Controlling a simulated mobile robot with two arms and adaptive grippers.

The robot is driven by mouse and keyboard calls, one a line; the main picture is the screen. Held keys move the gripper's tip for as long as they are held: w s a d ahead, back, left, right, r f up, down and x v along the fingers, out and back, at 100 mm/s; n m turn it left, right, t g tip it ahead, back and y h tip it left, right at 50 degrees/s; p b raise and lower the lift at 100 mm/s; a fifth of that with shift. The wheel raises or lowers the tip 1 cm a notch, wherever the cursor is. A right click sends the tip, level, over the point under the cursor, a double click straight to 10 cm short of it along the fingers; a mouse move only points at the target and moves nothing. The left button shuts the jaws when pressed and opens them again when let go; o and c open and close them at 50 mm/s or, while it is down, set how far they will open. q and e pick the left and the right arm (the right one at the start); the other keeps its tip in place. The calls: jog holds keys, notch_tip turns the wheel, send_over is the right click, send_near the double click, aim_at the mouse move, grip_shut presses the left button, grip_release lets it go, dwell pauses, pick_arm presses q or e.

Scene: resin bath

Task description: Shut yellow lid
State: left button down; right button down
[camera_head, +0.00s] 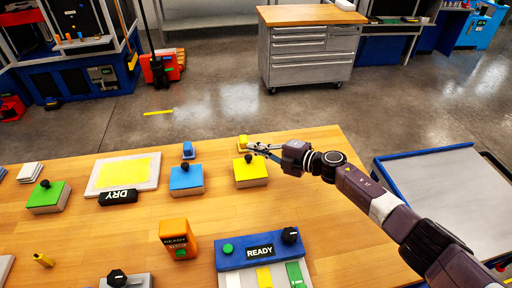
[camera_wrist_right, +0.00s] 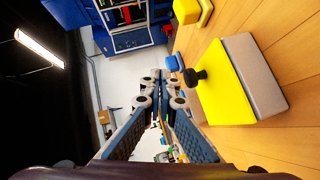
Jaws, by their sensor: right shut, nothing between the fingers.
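The yellow lid (camera_head: 250,168) with a black knob lies flat on a light grey box on the wooden table. In the right wrist view the yellow lid (camera_wrist_right: 225,85) sits against the grey box (camera_wrist_right: 255,75), with no clear gap between them. My right gripper (camera_head: 252,147) is shut and empty, just beyond the lid in the head view and apart from the knob. It also shows in the right wrist view (camera_wrist_right: 158,85), left of the lid. My left gripper is not in view.
A small yellow block (camera_head: 243,142) stands close by the right fingertips. A blue-lidded box (camera_head: 186,180) and a green-lidded box (camera_head: 48,196) stand left. A READY panel (camera_head: 232,258) and an orange device (camera_head: 178,237) are nearer. The table right of the yellow-lidded box is clear.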

jog(key=shift+w+a+f, duration=0.1)
jog(key=shift+w+f, duration=0.1)
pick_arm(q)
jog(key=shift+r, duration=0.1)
pick_arm(e)
jog(key=shift+w+f+m+g+h, duration=0.3)
jog(key=shift+w+f+m+g, duration=0.1)
jog(key=shift+f+g, duration=0.1)
jog(key=shift+r, duration=0.1)
